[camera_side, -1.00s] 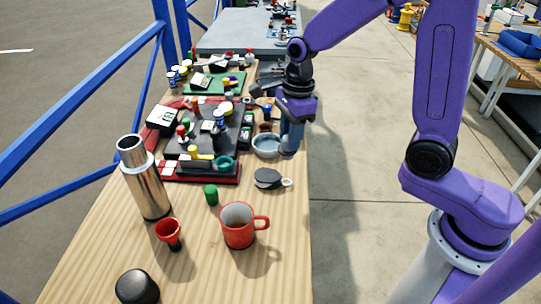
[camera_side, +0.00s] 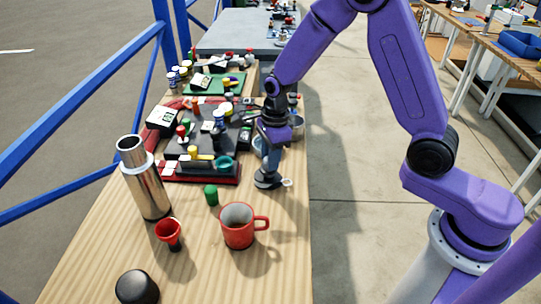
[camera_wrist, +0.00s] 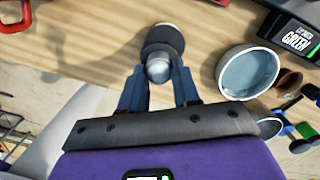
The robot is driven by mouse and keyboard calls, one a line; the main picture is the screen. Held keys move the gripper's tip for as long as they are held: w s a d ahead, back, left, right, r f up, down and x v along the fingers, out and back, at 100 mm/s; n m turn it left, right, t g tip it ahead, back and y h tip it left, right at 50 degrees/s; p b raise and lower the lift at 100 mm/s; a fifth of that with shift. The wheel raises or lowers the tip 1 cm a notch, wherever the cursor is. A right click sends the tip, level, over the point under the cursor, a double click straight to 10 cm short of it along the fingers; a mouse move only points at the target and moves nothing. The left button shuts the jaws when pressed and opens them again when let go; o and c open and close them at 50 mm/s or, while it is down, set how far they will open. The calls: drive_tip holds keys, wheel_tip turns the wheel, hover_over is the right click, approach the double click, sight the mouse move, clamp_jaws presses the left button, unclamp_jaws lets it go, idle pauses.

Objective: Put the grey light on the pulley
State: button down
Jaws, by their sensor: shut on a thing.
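The pulley (camera_side: 264,184) is a dark grey, rounded piece with a pale ring (camera_side: 287,183) at its right, lying on the wooden table behind the red mug. In the wrist view its dark round body (camera_wrist: 162,36) shows just beyond my fingertips. My gripper (camera_side: 268,170) points down at the pulley; its two fingers (camera_wrist: 158,84) are shut on a small, pale grey, round-ended thing (camera_wrist: 158,71), which looks like the grey light. From these views I cannot tell whether the light touches the pulley. The ring is hidden in the wrist view.
A red mug (camera_side: 238,227) and a green cylinder (camera_side: 211,195) stand in front. A steel flask (camera_side: 146,178) and red funnel (camera_side: 169,233) are at left. A round bowl (camera_wrist: 250,72) is close behind my gripper. Cluttered dark trays (camera_side: 205,175) lie at back left.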

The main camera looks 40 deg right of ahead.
drive_tip(key=shift+f, duration=0.15)
drive_tip(key=c, duration=0.8)
unclamp_jaws()
wheel_tip(320, 180, up, 12)
drive_tip(key=d, duration=0.1)
drive_tip(key=s+d+n, duration=0.2)
drive_tip(key=s+n, duration=1.2)
drive_tip(key=n, duration=0.3)
drive_tip(key=s+d+n, duration=0.3)
drive_tip(key=s+n, duration=1.2)
drive_tip(key=n, duration=0.2)
drive_tip(key=shift+s+r+h, duration=0.25)
drive_tip(key=shift+r+h, duration=0.1)
drive_tip(key=shift+h, duration=0.05)
